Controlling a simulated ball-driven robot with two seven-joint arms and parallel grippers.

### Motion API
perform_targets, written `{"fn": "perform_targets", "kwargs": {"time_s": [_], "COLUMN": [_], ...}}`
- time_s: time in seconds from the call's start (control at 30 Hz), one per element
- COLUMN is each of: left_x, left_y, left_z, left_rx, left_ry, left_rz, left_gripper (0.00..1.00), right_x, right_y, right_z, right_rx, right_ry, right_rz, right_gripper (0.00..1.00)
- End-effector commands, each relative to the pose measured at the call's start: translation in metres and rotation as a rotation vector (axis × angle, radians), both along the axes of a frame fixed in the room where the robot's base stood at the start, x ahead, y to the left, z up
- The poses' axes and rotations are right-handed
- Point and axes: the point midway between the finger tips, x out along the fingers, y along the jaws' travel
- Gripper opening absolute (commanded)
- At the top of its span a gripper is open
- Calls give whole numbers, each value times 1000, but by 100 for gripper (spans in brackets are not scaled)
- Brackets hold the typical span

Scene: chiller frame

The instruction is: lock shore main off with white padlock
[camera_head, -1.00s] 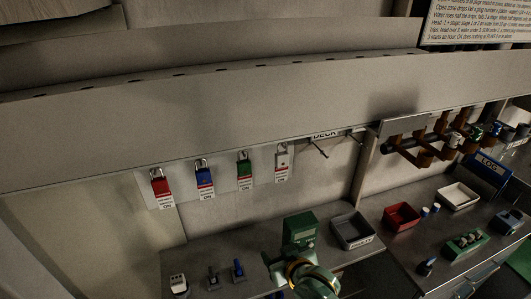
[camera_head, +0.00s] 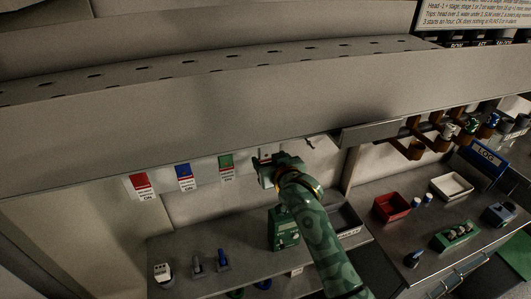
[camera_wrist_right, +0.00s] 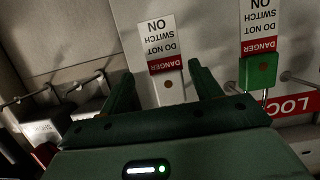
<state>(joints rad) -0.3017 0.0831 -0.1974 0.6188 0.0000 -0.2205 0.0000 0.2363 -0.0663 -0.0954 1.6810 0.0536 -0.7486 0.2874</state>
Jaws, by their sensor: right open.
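My right gripper (camera_head: 268,162) is raised to the row of hanging padlocks, at the white one's place. In the right wrist view its two fingers (camera_wrist_right: 161,71) are apart, with the white padlock (camera_wrist_right: 172,92) and its red-and-white danger tag (camera_wrist_right: 162,42) showing between and beyond them. I cannot tell whether the fingers touch it. In the head view the gripper mostly hides that padlock. The green padlock (camera_wrist_right: 258,72) hangs beside it, outside the fingers. My left gripper is not in view. I cannot identify the shore main switch.
Red (camera_head: 140,181), blue (camera_head: 183,171) and green tags hang left of the gripper. Below, the bench holds a green box (camera_head: 284,230), small switches (camera_head: 222,259) and a grey tray (camera_head: 346,217). Brown pipes (camera_head: 412,148) and a red bin (camera_head: 391,207) are at right.

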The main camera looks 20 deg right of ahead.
Motion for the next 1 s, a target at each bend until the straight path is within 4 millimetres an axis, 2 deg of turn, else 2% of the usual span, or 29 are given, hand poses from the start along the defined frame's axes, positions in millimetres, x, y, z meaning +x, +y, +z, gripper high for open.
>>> {"fn": "perform_targets", "kwargs": {"time_s": [0.27, 0.53, 0.7, 0.73, 1.0], "left_x": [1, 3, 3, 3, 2], "left_y": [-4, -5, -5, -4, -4], "left_z": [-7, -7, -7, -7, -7], "left_rx": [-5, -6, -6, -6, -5], "left_ry": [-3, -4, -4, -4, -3], "left_rz": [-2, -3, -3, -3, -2], "left_gripper": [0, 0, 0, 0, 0], "right_x": [38, 42, 42, 42, 42], "right_y": [8, 8, 8, 8, 8], "right_z": [-15, -16, -16, -16, -16], "right_rx": [-2, 0, 0, 0, 0], "right_ry": [0, 0, 0, 0, 0], "right_rz": [2, 1, 1, 1, 1], "right_gripper": [64, 64, 16, 10, 10]}}
